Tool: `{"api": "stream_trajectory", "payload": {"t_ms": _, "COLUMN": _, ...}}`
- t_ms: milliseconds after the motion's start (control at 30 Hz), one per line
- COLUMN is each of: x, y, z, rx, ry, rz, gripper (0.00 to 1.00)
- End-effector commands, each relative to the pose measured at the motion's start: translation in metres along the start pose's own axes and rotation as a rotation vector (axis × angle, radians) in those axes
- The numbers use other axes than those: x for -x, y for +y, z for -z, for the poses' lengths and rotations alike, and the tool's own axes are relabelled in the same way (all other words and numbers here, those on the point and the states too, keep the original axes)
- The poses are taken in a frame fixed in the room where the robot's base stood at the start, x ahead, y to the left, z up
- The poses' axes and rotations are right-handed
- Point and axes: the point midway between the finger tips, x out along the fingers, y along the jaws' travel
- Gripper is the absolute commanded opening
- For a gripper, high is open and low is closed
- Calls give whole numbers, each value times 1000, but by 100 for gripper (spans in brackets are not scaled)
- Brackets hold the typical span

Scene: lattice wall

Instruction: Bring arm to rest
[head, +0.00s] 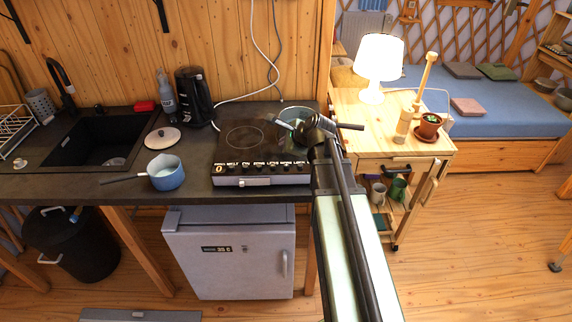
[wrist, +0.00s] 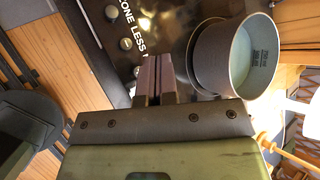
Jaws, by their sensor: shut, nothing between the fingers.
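My arm reaches from the bottom of the head view up to the right side of the cooktop (head: 246,137). My gripper (wrist: 155,75) is shut and empty in the wrist view, its two fingers together over the cooktop's front edge. A pot (wrist: 238,55) stands beside the fingers on their right, apart from them as far as I can tell. In the head view the pot (head: 293,114) is on the right burner, partly hidden by my wrist, and a dark handle sticks out to the right. My fingertips are hidden in the head view.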

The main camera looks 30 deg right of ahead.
Motion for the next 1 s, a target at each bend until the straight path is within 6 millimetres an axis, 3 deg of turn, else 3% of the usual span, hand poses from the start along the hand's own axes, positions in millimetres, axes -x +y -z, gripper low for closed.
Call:
{"api": "stream_trajectory", "payload": {"t_ms": 367, "x": 0, "y": 0, "z": 0, "rx": 15, "ry": 0, "rz": 0, "gripper": 0}}
{"api": "stream_trajectory", "payload": {"t_ms": 467, "x": 0, "y": 6, "z": 1, "rx": 159, "ry": 4, "rz": -34, "gripper": 0}}
{"api": "stream_trajectory", "payload": {"t_ms": 500, "x": 1, "y": 13, "z": 4, "rx": 279, "ry": 15, "rz": -72, "gripper": 0}}
{"api": "stream_trajectory", "payload": {"t_ms": 567, "x": 8, "y": 33, "z": 12, "rx": 513, "ry": 37, "rz": -163, "gripper": 0}}
{"api": "stream_trajectory", "payload": {"t_ms": 633, "x": 15, "y": 70, "z": 11, "rx": 851, "ry": 33, "rz": -319, "gripper": 0}}
{"api": "stream_trajectory", "payload": {"t_ms": 800, "x": 41, "y": 175, "z": -18, "rx": 1646, "ry": -137, "rz": -767, "gripper": 0}}
{"api": "stream_trajectory", "payload": {"t_ms": 900, "x": 52, "y": 214, "z": -40, "rx": 1859, "ry": -205, "rz": -917, "gripper": 0}}
{"api": "stream_trajectory", "payload": {"t_ms": 1000, "x": 49, "y": 231, "z": -60, "rx": 1924, "ry": -224, "rz": -932, "gripper": 0}}
